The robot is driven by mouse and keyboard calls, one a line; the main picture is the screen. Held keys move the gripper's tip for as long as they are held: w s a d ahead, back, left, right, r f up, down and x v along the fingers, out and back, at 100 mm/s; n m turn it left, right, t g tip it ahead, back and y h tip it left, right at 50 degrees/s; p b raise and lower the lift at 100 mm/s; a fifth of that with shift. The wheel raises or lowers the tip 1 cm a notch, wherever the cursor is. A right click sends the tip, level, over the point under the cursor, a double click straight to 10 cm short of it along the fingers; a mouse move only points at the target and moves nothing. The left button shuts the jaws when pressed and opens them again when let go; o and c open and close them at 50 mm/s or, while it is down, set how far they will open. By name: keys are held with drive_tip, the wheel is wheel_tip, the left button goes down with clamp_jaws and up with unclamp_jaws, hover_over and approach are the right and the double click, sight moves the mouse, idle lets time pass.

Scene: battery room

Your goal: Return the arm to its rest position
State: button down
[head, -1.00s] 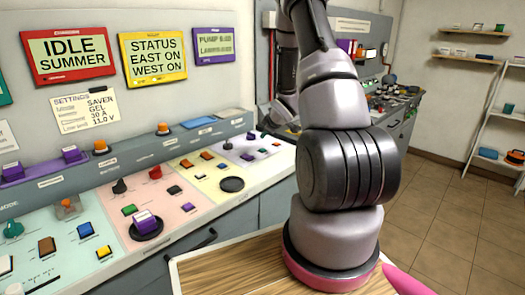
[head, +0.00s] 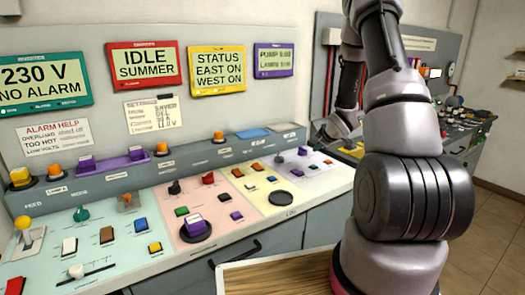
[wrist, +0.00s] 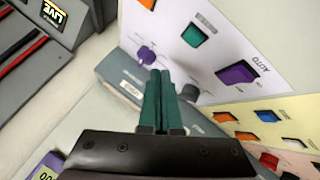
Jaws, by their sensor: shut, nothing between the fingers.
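My arm (head: 402,135) rises at the right of the head view and bends over at the top, with a lower part of it showing behind, in front of the far panel. The fingertips cannot be made out in the head view. In the wrist view my gripper (wrist: 160,72) shows two teal fingers side by side, shut with nothing between them. They are in front of a panel with a green button (wrist: 195,35) and a purple one (wrist: 236,73). Whether they touch anything cannot be told.
A sloped control desk (head: 130,240) with buttons, knobs and a slider runs along the left. Screens above it include "230 V NO ALARM" (head: 42,82) and "IDLE SUMMER" (head: 144,66). A wooden top (head: 290,278) is at the front. Tiled floor (head: 490,235) is open at right.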

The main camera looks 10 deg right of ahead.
drive_tip(key=s+a+r+m+h, duration=0.1)
drive_tip(key=s+a+r+m, duration=0.2)
drive_tip(key=r, duration=0.5)
drive_tip(key=s+a+r+m, duration=0.1)
drive_tip(key=s+r+m, duration=0.1)
drive_tip(key=s+r, duration=0.45)
drive_tip(key=s+a+r+m+h, duration=0.1)
drive_tip(key=s+a+r+m, duration=0.15)
drive_tip(key=r, duration=0.65)
drive_tip(key=s+a+r+m+g+y, duration=0.1)
drive_tip(key=s+a, duration=0.5)
drive_tip(key=s, duration=0.6)
drive_tip(key=s+a+r+m+g+y, duration=0.1)
drive_tip(key=s+a+r+m+y, duration=0.2)
drive_tip(key=s+a+r+m, duration=0.2)
drive_tip(key=s+a+r, duration=0.1)
drive_tip(key=s+r, duration=0.2)
drive_tip(key=s, duration=0.3)
drive_tip(key=shift+s, duration=0.35)
